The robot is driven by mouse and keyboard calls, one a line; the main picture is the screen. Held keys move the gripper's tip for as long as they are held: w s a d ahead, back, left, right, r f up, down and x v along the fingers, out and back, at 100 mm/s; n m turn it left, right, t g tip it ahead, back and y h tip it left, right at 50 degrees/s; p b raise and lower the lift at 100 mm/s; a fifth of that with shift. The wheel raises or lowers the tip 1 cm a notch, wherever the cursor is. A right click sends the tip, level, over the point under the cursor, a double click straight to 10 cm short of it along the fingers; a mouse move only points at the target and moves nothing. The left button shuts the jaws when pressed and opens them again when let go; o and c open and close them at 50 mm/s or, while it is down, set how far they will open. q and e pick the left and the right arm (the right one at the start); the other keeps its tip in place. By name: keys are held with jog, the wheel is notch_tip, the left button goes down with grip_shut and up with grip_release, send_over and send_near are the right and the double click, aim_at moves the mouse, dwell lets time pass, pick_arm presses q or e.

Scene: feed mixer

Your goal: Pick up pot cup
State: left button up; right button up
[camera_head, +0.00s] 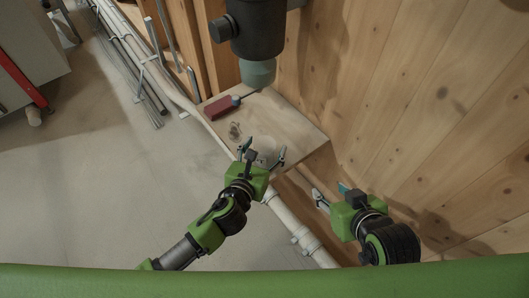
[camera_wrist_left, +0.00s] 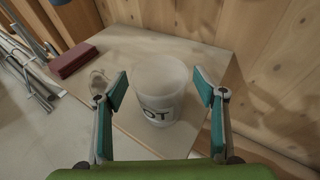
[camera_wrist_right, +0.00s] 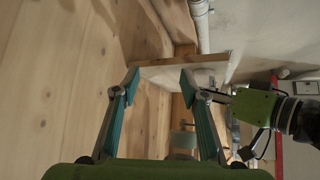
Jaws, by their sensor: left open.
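The pot cup (camera_wrist_left: 160,88) is a pale, see-through cup with dark letters, of which "OT" shows. It stands on a small wooden shelf (camera_head: 290,125) by the plank wall. My left gripper (camera_head: 262,150) is open, and in the left wrist view its two fingers are on either side of the cup, with gaps visible at both sides. In the head view the cup is small and partly hidden by the gripper. My right gripper (camera_head: 331,190) is open and empty, right of the shelf near the wall; its open fingers also show in the right wrist view (camera_wrist_right: 157,80).
A red box (camera_head: 222,107) and a small clear object (camera_head: 235,131) lie on the shelf left of the cup. A dark cylinder with a teal tip (camera_head: 258,70) hangs above the shelf's back. A white pipe (camera_head: 290,220) runs below. The plank wall (camera_head: 420,100) bounds the right.

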pick_arm(q)
jog(key=c, duration=1)
jog(key=shift+c, duration=0.2)
